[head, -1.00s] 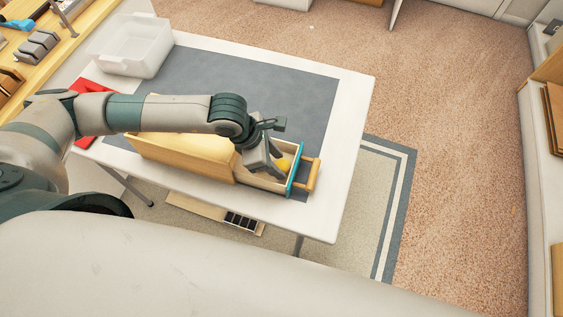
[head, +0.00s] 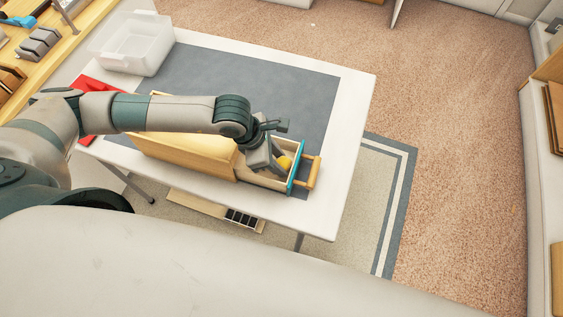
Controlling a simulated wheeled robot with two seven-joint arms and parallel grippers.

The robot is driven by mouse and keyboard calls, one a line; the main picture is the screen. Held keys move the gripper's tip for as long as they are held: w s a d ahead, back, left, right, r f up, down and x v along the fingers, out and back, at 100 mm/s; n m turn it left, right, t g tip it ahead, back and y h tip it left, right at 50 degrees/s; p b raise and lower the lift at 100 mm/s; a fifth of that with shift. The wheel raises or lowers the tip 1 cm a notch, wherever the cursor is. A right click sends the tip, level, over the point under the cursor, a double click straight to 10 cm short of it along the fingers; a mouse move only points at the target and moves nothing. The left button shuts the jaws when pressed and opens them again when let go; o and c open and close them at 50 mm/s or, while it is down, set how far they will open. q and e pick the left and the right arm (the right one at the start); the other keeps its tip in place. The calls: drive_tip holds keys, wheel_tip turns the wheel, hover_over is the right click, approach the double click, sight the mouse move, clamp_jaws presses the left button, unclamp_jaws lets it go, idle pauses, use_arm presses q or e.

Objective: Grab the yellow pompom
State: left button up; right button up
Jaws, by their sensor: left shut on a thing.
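The yellow pompom (head: 285,162) shows at the fingers of my left gripper (head: 279,165), inside the open drawer (head: 272,182) of a light wooden box. My left gripper points down into the drawer and is shut on the pompom. The gripper hides part of the pompom. My right gripper is not in view.
A white table (head: 351,110) with a dark grey mat (head: 300,95) carries the box. A clear plastic bin (head: 130,45) stands at the back left corner. A red object (head: 88,88) lies at the left edge, partly behind my arm. The mat's back right is clear.

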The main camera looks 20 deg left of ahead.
sight(279, 162)
use_arm(q)
drive_tip(key=shift+r, duration=0.1)
drive_tip(key=shift+r+b, duration=0.4)
drive_tip(key=shift+r, duration=0.2)
wheel_tip(279, 162, up, 8)
drive_tip(key=shift+f+b, duration=0.25)
drive_tip(key=shift+b, duration=1)
drive_tip(key=shift+r, duration=0.6)
drive_tip(key=shift+s+f, duration=0.1)
